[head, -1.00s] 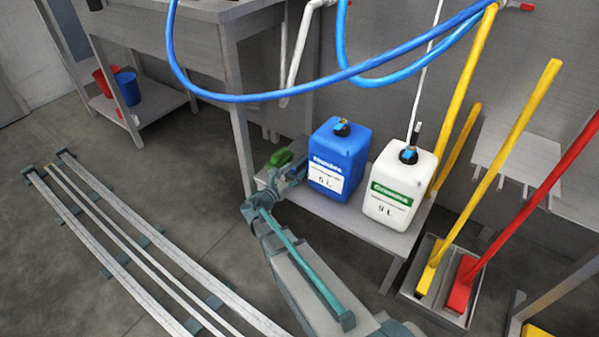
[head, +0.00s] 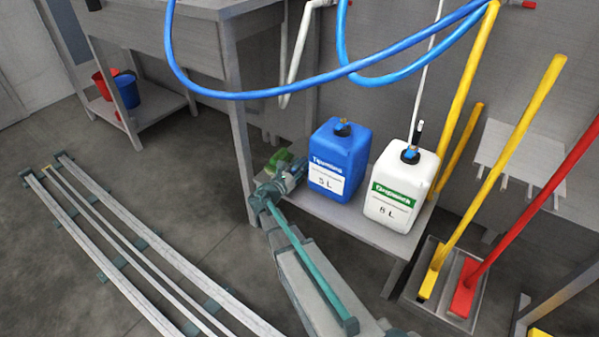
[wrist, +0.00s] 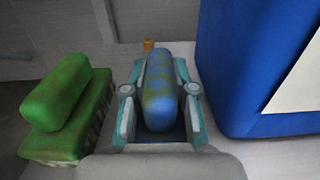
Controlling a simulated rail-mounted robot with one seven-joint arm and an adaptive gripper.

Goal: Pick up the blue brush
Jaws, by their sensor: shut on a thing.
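The blue brush (wrist: 160,88) shows in the wrist view as a rounded blue block with greenish patches. My gripper (wrist: 160,105) is shut on it, with one finger along each side. The brush's lower part is hidden by the gripper. In the head view my gripper (head: 284,178) is at the left end of the low bench (head: 352,228), beside the blue canister. The blue brush cannot be made out there. A green brush (wrist: 68,105) stands just left of my gripper in the wrist view, apart from it.
A large blue canister (head: 340,160) stands close to the right of my gripper. A white canister (head: 400,185) stands beyond it. A table leg (head: 243,165) rises just left of the bench. Blue hoses (head: 270,97) hang above.

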